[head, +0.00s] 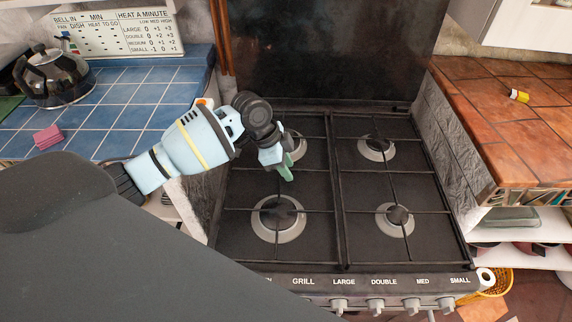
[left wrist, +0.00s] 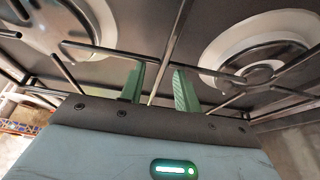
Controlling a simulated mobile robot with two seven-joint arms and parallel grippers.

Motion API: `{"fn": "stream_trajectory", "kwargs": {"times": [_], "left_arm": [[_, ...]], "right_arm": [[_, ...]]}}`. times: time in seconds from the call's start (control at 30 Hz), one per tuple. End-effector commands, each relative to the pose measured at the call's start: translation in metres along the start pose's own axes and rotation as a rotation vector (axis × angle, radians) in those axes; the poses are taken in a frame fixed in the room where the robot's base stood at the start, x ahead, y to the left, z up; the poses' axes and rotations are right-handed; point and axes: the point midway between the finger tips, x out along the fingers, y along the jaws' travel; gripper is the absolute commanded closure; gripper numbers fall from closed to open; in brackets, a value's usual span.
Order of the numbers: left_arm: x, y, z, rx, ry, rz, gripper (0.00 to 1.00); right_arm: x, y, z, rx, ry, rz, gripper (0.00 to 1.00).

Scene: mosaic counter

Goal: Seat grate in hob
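The hob (head: 362,232) is black with several round burners. Thin dark grates lie over its left and right halves; the left grate (head: 334,205) and right grate (head: 344,215) sit side by side. I cannot tell whether either is fully seated. My left gripper (head: 288,172) is over the left half, between the rear and front burners, pointing down at the grate bars. In the left wrist view its green fingers (left wrist: 160,72) stand apart, with a dark bar visible between them and gaps on both sides. My right gripper is not in view.
Control knobs (head: 376,306) line the stove front. A blue tiled counter with a kettle (head: 55,78) and pink sponge (head: 48,137) is at left. An orange tiled counter (head: 520,140) with a small yellow item (head: 519,96) is at right. A dark panel (head: 340,50) stands behind.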

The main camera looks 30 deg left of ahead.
Motion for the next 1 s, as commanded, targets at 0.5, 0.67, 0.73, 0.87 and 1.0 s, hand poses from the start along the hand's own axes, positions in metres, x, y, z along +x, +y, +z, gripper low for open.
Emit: {"fn": "stream_trajectory", "kwargs": {"times": [0.5, 0.67, 0.73, 0.87, 1.0], "left_arm": [[-0.035, -0.001, 0.0, 0.001, -0.001, -0.003, 0.68], [-0.059, -0.001, 0.0, 0.0, -0.001, -0.002, 0.68], [-0.067, 0.0, 0.0, -0.001, 0.0, -0.001, 0.68], [-0.076, 0.0, 0.0, 0.0, -0.001, 0.0, 0.68], [-0.078, 0.0, 0.001, 0.0, -0.002, 0.001, 0.68]], "right_arm": [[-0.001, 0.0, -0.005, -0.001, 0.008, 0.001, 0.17], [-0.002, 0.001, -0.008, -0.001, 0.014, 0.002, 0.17], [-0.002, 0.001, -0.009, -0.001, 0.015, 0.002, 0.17], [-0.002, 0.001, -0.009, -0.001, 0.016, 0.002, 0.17], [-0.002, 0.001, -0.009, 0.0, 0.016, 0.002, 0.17]]}}
